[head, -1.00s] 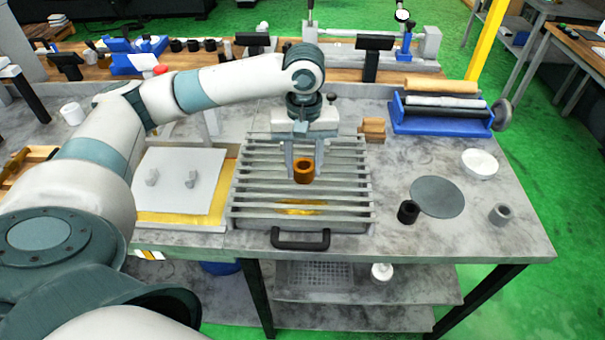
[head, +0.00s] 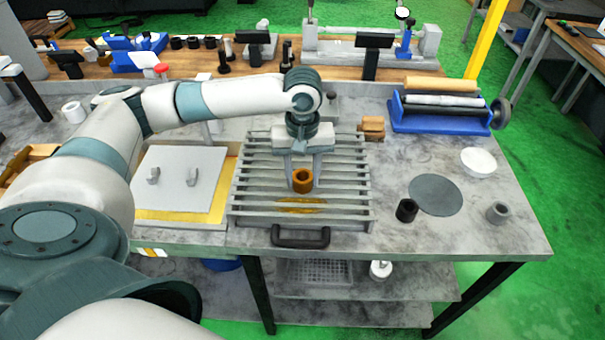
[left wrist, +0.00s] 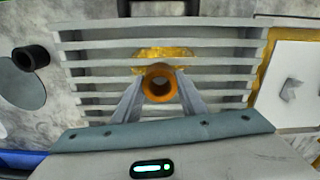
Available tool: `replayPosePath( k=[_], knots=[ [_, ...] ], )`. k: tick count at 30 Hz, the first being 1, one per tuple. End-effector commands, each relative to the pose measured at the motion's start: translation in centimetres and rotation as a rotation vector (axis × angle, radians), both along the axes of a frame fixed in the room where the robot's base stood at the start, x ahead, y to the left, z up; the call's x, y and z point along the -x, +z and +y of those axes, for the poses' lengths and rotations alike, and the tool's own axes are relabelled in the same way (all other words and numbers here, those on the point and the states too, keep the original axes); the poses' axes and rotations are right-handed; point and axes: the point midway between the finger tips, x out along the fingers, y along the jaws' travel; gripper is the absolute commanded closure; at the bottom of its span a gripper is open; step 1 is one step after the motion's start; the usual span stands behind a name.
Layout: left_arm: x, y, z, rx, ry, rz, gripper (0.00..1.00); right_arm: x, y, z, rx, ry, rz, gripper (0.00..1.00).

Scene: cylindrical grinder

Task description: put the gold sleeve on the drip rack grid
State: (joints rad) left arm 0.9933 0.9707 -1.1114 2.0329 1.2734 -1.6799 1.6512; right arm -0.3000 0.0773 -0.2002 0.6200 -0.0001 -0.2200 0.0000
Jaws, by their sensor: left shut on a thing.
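The gold sleeve (head: 303,180) is a short, hollow, orange-gold ring. My left gripper (head: 302,177) is shut on it, with one finger on each side, and holds it upright over the drip rack grid (head: 345,199). The sleeve also shows between the fingertips in the left wrist view (left wrist: 160,84). The grid is a set of pale parallel slats with a black handle at its front. A gold patch shows on the slats just in front of the sleeve. I cannot tell whether the sleeve touches the slats. My right gripper is not in view.
Right of the grid lie a dark round disc (head: 436,195), a black cylinder (head: 406,210), a grey ring (head: 497,211) and a white bowl (head: 478,161). A white plate with two grey blocks (head: 178,182) is on the left. A blue roller stand (head: 440,115) is behind right.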

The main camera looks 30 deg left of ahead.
Motion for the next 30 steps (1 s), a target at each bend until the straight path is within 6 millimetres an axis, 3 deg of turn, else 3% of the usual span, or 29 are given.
replayPosePath(
  k=[7,8,9,10,23,30],
  knots=[
    [0.0,-0.1,0.0,0.0,0.001,-0.001,1.0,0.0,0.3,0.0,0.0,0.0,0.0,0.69],
    [0.0,-0.2,0.0,-0.001,0.0,-0.001,0.55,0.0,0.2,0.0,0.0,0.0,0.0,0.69],
    [0.0,-0.2,0.0,-0.001,0.0,-0.001,0.45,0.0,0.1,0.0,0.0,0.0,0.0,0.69],
    [0.0,-0.2,0.0,-0.001,0.0,-0.001,0.43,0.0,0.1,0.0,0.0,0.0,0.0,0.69],
    [0.0,0.0,0.0,0.0,0.0,-0.001,0.43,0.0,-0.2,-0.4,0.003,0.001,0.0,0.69],
    [-0.1,2.6,0.0,0.0,0.0,-0.004,0.43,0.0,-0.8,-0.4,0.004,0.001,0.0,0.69]
  ],
)
